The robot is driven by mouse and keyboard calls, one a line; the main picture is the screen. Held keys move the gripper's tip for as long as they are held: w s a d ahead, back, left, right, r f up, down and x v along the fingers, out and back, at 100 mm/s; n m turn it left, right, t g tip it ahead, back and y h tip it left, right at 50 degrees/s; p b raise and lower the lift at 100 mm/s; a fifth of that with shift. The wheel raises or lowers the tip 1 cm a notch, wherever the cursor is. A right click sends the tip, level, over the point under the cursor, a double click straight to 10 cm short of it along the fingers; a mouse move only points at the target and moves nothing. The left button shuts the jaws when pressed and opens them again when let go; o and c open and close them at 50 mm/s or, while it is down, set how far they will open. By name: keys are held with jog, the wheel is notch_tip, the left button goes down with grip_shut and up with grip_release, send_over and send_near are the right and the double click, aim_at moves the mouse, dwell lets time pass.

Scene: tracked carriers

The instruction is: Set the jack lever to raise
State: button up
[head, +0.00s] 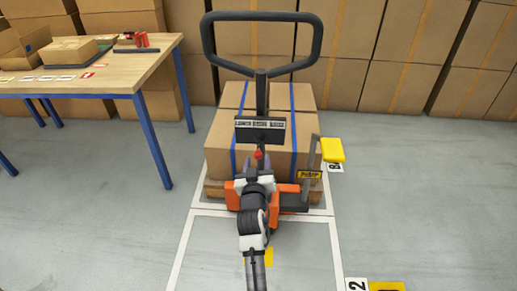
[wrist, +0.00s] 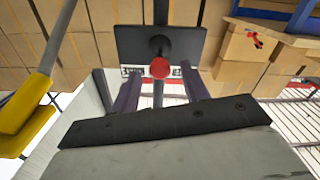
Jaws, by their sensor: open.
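The jack's lever has a red knob (head: 258,155) and sits below a dark plate (head: 260,131) whose label appears to read lower, drive, raise. The knob is near the middle of the plate, about under the middle word. In the wrist view the red knob (wrist: 160,68) stands in front of the dark plate (wrist: 130,42), and the label is mostly hidden. My gripper (wrist: 160,72) is open, with one finger on each side of the knob and visible gaps to both. Contact is not seen. In the head view my arm hides most of my gripper (head: 258,165).
The jack's looped handle (head: 262,16) rises above the plate. Strapped cartons (head: 222,133) stand behind the lever. A table (head: 120,77) is at the left, and stacked boxes (head: 408,85) line the back. Yellow blocks (head: 332,150) lie on the right floor, which is otherwise mostly clear.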

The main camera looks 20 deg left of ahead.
aim_at(259, 149)
jog(key=x, duration=0.5)
jog(key=shift+w+a, duration=0.1)
jog(key=shift+w, duration=0.3)
jog(key=shift+c, duration=0.3)
grip_shut()
